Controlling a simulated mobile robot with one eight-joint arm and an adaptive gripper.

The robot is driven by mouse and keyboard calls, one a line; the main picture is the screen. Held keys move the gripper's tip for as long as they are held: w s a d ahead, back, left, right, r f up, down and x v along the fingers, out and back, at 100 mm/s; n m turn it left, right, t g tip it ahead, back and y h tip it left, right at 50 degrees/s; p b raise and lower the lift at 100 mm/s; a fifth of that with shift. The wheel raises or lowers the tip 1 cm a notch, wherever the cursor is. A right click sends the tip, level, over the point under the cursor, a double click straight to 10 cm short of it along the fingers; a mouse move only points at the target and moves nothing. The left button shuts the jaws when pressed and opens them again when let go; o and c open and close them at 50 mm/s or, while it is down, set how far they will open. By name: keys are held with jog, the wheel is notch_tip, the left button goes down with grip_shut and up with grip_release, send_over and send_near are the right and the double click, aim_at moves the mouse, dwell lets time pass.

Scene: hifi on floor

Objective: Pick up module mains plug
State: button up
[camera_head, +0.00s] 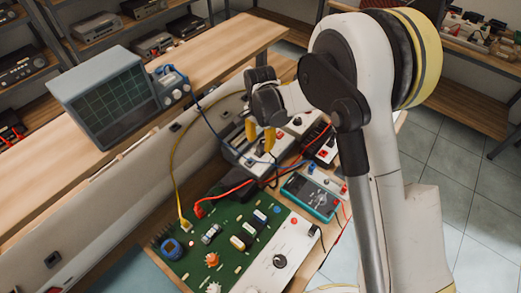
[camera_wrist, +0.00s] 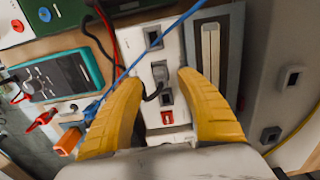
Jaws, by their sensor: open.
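In the wrist view, a small grey plug (camera_wrist: 160,73) with a black cord sits in a socket of a white power strip (camera_wrist: 138,50); it looks like the module mains plug. My gripper (camera_wrist: 159,80) is open, its two yellow fingers on either side of the plug, with visible gaps and nothing held. I cannot tell the fingers' height above the strip. In the head view my gripper (camera_head: 260,133) points down over the light-coloured strip area (camera_head: 238,148); the plug cannot be made out there.
A teal multimeter (camera_head: 311,196) and a green circuit board (camera_head: 225,235) lie nearby on the bench. A grey oscilloscope (camera_head: 110,98) stands at the back left. A yellow cable (camera_head: 175,170) arcs beside the strip.

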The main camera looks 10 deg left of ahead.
notch_tip(320, 180, down, 2)
jog(key=shift+f, duration=0.1)
grip_shut()
